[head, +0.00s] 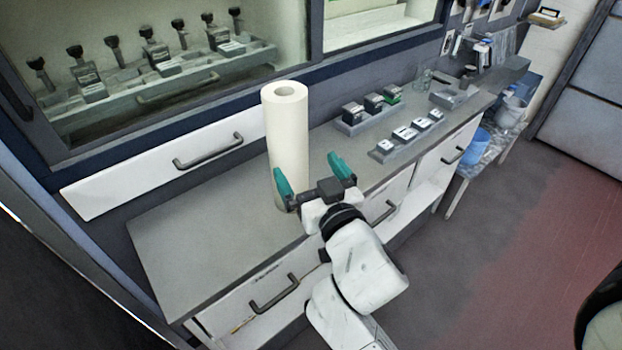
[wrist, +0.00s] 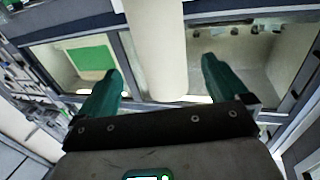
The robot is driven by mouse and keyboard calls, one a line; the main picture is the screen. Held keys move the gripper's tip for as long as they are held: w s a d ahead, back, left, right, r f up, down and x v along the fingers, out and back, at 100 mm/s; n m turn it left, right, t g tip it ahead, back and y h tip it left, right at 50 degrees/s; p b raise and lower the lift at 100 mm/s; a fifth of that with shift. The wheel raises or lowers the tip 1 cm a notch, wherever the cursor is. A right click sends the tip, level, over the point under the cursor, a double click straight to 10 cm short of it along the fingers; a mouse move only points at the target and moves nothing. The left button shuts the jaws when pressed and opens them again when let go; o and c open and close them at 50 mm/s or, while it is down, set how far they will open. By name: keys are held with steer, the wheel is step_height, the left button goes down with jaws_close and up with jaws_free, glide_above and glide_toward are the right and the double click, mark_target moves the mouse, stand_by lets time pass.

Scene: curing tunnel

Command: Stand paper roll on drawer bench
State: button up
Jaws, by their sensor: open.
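The paper roll (head: 287,135) is a tall cream cylinder with a hole in its top. It stands upright on the grey top of the drawer bench (head: 195,235), near the bench's middle. My gripper (head: 312,174) is open and empty at the front side of the roll, low beside it. Its left green finger overlaps the roll's lower part in the head view, and its right finger is clear to the right. In the wrist view the roll (wrist: 158,45) shows between the two spread fingers (wrist: 160,72), with gaps on both sides. The roll's base is partly hidden by my gripper.
Two small racks of blocks, the rear one (head: 368,112) and the front one (head: 408,138), stand to the right on the bench. A glass-fronted cabinet (head: 150,60) is behind. The bench's left part is clear. A blue bucket (head: 476,145) is further right.

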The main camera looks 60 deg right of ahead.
steer(key=s+a+f+n+g+y, duration=0.1)
steer(key=s+f+g+y, duration=0.15)
steer(key=f, duration=0.55)
steer(key=s+a+f+g+y, duration=0.15)
steer(key=f+g, duration=0.25)
steer(key=f, duration=0.4)
steer(key=s+a+f+n+g+y, duration=0.5)
steer(key=s+f, duration=0.5)
steer(key=s, duration=0.2)
steer(key=a+g, duration=0.1)
steer(key=g, duration=0.1)
steer(key=shift+f+g, duration=0.3)
steer(key=shift+g, duration=0.05)
steer(key=shift+a, duration=0.15)
